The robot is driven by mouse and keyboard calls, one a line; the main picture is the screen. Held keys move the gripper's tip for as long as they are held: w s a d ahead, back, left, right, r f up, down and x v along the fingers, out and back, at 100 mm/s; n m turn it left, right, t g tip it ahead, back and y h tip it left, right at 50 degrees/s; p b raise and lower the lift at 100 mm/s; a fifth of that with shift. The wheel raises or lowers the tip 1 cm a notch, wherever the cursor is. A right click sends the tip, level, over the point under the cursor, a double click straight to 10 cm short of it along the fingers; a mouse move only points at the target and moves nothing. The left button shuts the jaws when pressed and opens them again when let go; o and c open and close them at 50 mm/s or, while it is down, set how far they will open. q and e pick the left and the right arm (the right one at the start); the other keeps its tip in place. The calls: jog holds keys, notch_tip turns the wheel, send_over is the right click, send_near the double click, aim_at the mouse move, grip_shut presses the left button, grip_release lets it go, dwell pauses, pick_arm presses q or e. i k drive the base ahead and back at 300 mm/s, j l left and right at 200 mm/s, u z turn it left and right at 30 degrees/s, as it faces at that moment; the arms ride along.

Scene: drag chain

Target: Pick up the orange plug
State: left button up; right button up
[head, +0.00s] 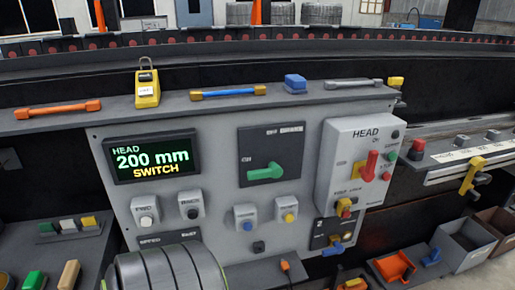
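A small orange piece (286,266), which looks like the orange plug, shows just below the lower edge of the grey control panel (220,225). A thin dark lead seems to run from it; its lower end is hard to make out. A larger orange bracket-like part (393,267) lies in a dark tray at the lower right. Neither of my grippers shows in the head view.
A grey ribbed, curved thing (165,270) fills the lower front, left of the small orange piece. The panel carries a display (152,157), a green handle (266,171) and a red lever (369,165). Open bins (463,245) stand at the lower right.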

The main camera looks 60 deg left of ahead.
aim_at(285, 268)
jog(key=u, duration=1.7)
jog(key=i+l, duration=0.1)
jog(key=l+u, duration=0.05)
jog(key=l, duration=0.05)
